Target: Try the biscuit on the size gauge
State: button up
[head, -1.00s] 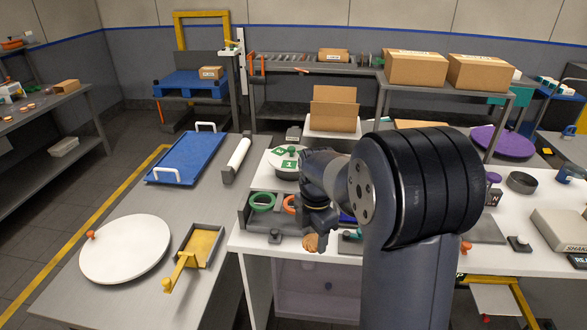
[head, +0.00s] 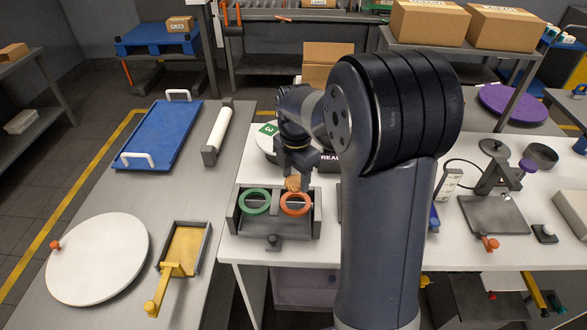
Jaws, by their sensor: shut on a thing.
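The size gauge (head: 273,223) is a dark grey tray on the white table, holding a green ring (head: 251,211) on the left and an orange ring (head: 307,212) on the right. My gripper (head: 293,178) points down over the gauge's back right part and is shut on a small tan biscuit (head: 292,184). The biscuit shows at the far edge of the orange ring and overlaps it in the picture. I cannot tell whether it touches the ring. My arm hides the area right of the gauge.
Left on the grey table are a blue tray (head: 131,161) with white handles, a white roller (head: 219,126), a white round board (head: 73,262) and a yellow scoop tray (head: 170,269). A small press (head: 497,212) stands at right. A knob (head: 273,241) sits at the gauge's front.

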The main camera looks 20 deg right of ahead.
aim_at(296, 180)
jog(key=shift+f, duration=0.1)
notch_tip(296, 180, down, 6)
jog(key=b, duration=0.4)
jog(key=shift+f, duration=0.2)
dwell(0.4)
dwell(0.5)
jog(key=o, duration=0.8)
jog(key=shift+c, duration=0.2)
notch_tip(296, 180, up, 11)
jog(key=shift+f+b, duration=0.1)
jog(key=shift+b, duration=0.5)
